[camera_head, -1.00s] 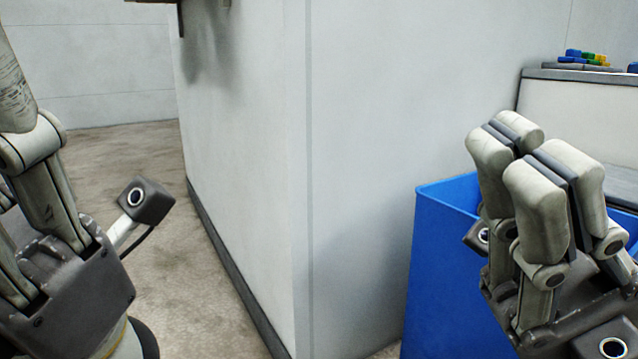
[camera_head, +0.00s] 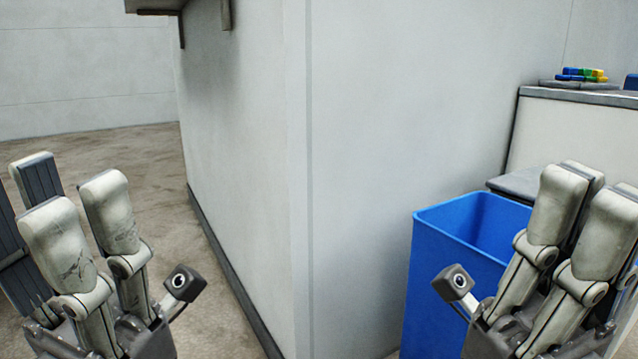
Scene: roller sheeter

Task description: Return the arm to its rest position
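My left gripper (camera_head: 52,188) is raised at the lower left, its fingers pointing up. A gap shows between its two fingers, with a dark pad visible on the farther one; it is open and empty. My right gripper (camera_head: 588,190) is raised at the lower right, its fingers pointing up and leaning right. Its fingers are together and I see nothing held between them. It stands in front of the right part of the blue bin (camera_head: 425,275) and hides some of it.
A pale wall block (camera_head: 240,180) with a corner edge fills the middle, close ahead. A counter (camera_head: 560,130) at the right carries blue, green and yellow pieces (camera_head: 582,74) on a grey tray. A shelf (camera_head: 150,5) juts out at the top left. Floor (camera_head: 110,150) is clear at left.

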